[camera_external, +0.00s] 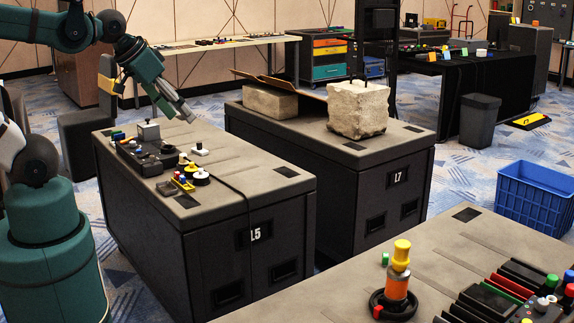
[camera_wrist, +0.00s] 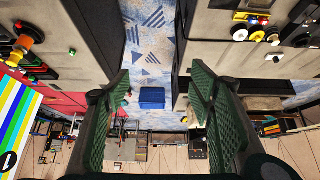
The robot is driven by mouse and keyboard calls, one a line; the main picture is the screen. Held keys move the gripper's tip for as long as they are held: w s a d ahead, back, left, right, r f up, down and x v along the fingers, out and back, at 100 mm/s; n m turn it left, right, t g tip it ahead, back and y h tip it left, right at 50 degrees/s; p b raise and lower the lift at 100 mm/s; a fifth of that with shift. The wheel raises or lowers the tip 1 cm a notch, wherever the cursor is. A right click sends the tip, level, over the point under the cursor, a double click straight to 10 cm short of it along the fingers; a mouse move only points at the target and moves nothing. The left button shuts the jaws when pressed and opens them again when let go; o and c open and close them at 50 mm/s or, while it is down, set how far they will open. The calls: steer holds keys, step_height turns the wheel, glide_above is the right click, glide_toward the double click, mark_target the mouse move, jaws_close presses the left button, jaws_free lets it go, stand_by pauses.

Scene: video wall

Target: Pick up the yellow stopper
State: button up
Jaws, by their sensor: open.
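The yellow stopper (camera_external: 401,252) sits upright on top of an orange jar (camera_external: 396,287), which stands in a dark round holder (camera_external: 380,303) on the front right bench. In the wrist view the yellow stopper (camera_wrist: 14,58) and jar (camera_wrist: 31,33) appear at the upper left, outside the space between my fingers. My gripper (camera_external: 189,116) is above the L5 bench at left, far from the stopper and pointing down to the right. In the wrist view my gripper (camera_wrist: 161,76) has its green fingers wide apart, with nothing between them.
The L5 bench (camera_external: 270,170) holds several small controls and a white knob (camera_external: 199,150). The L7 bench (camera_external: 400,140) behind it carries a stone block (camera_external: 358,108). A green button (camera_external: 385,258) stands beside the jar, and dark panels (camera_external: 500,290) lie to its right. A blue crate (camera_external: 537,193) is on the floor.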

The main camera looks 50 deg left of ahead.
stand_by(0.3)
steer(key=w+a, duration=0.1)
steer(key=n+g+b, duration=0.1)
steer(key=n+g, duration=0.6)
steer(key=n, duration=1.1)
glide_above(192, 163)
step_height(192, 163, down, 26)
steer(key=shift+d+r, duration=0.1)
steer(key=shift+d, duration=0.05)
steer(key=shift+a+f, duration=0.25)
steer(key=shift+f, duration=0.05)
steer(key=shift+f+b, duration=0.45)
steer(key=shift+f, duration=0.85)
